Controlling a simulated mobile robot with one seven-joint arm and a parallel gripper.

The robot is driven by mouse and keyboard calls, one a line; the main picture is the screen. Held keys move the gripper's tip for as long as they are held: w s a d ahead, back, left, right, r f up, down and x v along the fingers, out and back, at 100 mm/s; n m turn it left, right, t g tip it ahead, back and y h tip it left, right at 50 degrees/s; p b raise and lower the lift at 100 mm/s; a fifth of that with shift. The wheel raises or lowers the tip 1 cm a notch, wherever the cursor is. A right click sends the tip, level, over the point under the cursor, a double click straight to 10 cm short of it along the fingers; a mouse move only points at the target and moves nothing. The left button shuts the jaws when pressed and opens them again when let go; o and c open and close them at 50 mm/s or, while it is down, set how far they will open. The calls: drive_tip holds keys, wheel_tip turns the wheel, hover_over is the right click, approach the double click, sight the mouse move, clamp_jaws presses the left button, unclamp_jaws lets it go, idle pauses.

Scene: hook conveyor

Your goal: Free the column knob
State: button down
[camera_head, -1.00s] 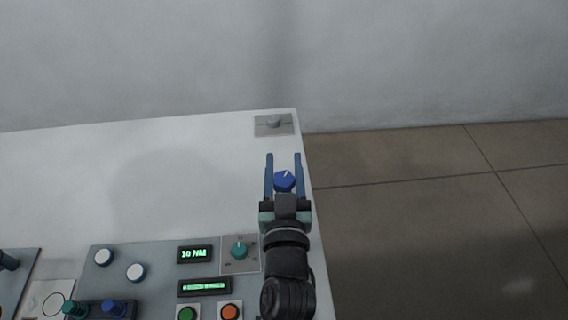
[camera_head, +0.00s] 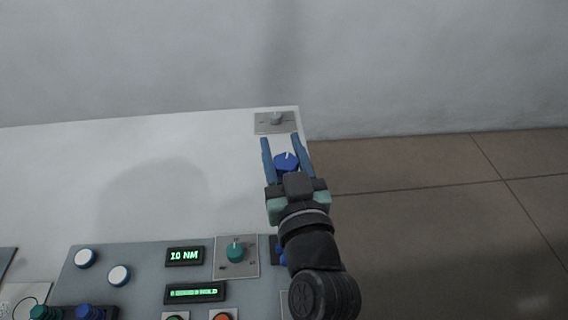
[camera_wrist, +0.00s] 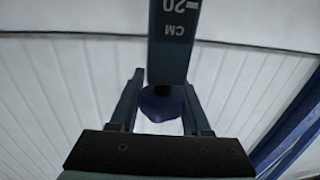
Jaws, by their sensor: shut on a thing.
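My gripper (camera_head: 283,150) is over the right part of the white top, its two blue fingers pointing toward the wall. A round blue knob (camera_head: 286,162) with a white pointer line sits between the fingers, and the gripper is shut on it. In the wrist view the dark blue knob (camera_wrist: 160,104) shows between the two fingers. A dark blue column (camera_wrist: 174,45) marked "20 CM", upside down, stands in front of it and hides part of it. I cannot tell how the knob and column are joined.
A grey plate with a small knob (camera_head: 275,121) lies at the far right corner. The floor (camera_head: 430,195) to the right is clear.

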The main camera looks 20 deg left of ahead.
drive_tip(key=shift+n+g+y+b, duration=0.4)
drive_tip(key=shift+y+b, duration=0.1)
drive_tip(key=shift+b, duration=0.1)
drive_tip(key=shift+c, duration=1.8)
unclamp_jaws()
drive_tip(key=shift+a, duration=0.1)
drive_tip(key=shift+s+d+f, duration=0.1)
drive_tip(key=shift+s+d, duration=0.2)
drive_tip(key=shift+s, duration=0.15)
drive_tip(key=b+v, duration=0.2)
drive_tip(key=v, duration=1)
drive_tip(key=shift+b, duration=0.4)
